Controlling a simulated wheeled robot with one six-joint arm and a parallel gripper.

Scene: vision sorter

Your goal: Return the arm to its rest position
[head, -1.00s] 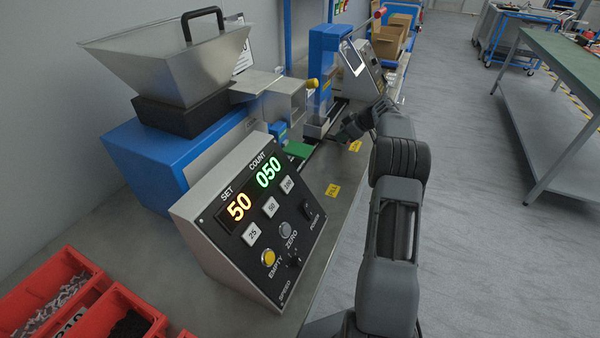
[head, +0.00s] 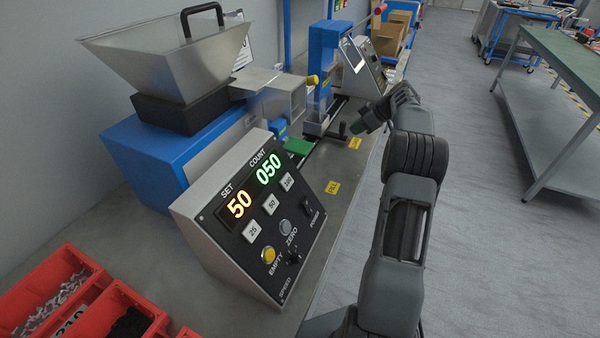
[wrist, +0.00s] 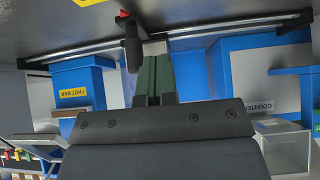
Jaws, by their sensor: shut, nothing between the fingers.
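My arm reaches out over the bench's right edge in the head view, bent at the elbow. My gripper (head: 359,126) is at its far end, near the black lever of the blue sealing machine. In the wrist view my gripper (wrist: 153,78) shows two dark green fingers lying close together, shut and empty. The dark lever handle (wrist: 132,50) shows just left of the fingertips in that view. I cannot tell if they touch.
The counter panel (head: 262,220) reads SET 50 and COUNT 050. The blue machine (head: 324,60), the steel hopper (head: 165,60) and red bins (head: 55,290) stand on the bench. Open floor (head: 480,200) lies right of my arm, before a green-topped table (head: 560,60).

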